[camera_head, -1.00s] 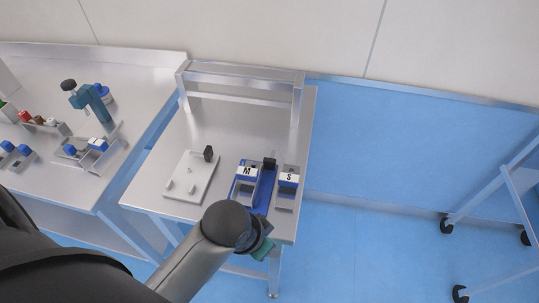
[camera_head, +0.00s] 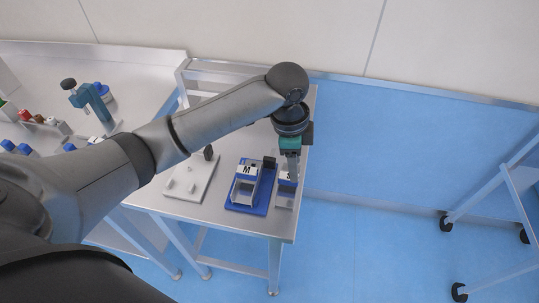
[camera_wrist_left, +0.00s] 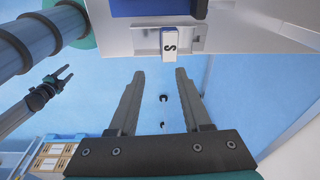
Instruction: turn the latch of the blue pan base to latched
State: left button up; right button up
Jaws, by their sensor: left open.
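The blue pan base (camera_head: 264,205) lies near the table's right front, with a block marked M (camera_head: 247,170) on a grey pan on it. A small black part (camera_head: 269,162) stands at its rear; whether this is the latch, and its setting, I cannot tell. My left gripper (camera_head: 291,176) points down to the right of the base, over the S block. In the left wrist view its two fingers (camera_wrist_left: 155,76) are apart and empty, below the S block (camera_wrist_left: 170,44). A blue edge (camera_wrist_left: 150,7) shows above it. My right gripper (camera_wrist_left: 64,76) shows small at the left, its fingers apart.
A pale fixture plate (camera_head: 190,182) with a black upright lies left of the base. A metal shelf frame (camera_head: 200,64) stands at the table's rear. A second table (camera_head: 50,85) with bottles and a teal device (camera_head: 92,104) is at the left.

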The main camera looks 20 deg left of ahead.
pick_arm(q)
jog(key=m+y, duration=0.1)
send_near(269, 158)
jog(key=shift+g, duration=0.4)
jog(key=f, duration=0.3)
jog(key=f+b, duration=0.1)
jog(key=f, duration=0.5)
jog(key=shift+w+d+f+b, duration=0.2)
jog(key=shift+w+b, duration=0.15)
jog(key=shift+b, duration=0.05)
jog(key=shift+c, duration=0.3)
grip_shut()
